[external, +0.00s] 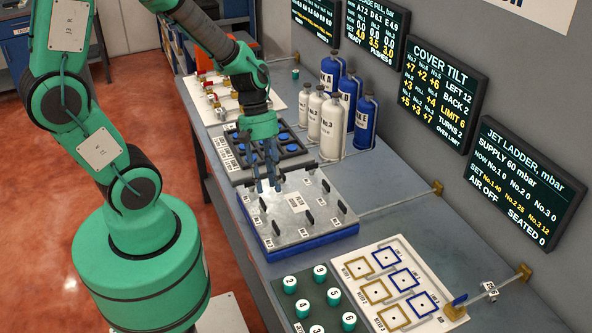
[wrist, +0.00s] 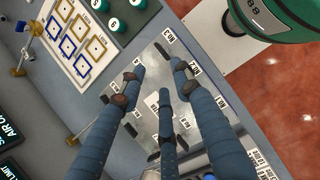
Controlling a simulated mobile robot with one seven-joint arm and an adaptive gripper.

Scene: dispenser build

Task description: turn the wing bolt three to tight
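The metal cover plate (external: 293,212) lies on a blue base, with several dark wing bolts standing along its edges. The wing bolt beside the label read as No.3 (wrist: 163,52) stands near the plate's top corner in the wrist view. In the external view it appears to be the front-left bolt (external: 276,228). My gripper (external: 266,187) is above the plate's back-left part, fingers pointing down. In the wrist view my gripper (wrist: 158,92) has three fingers spread apart, with nothing seen between them. The right finger covers part of the No.2 area. No contact with bolt three is visible.
The COVER TILT screen (external: 442,92) reads left 12, back 2, limit 6, turns 2, over limit. A pad tray (external: 250,143) and several bottles (external: 333,128) stand behind the plate. Green numbered caps (external: 304,308) and a frame board (external: 385,287) are in front.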

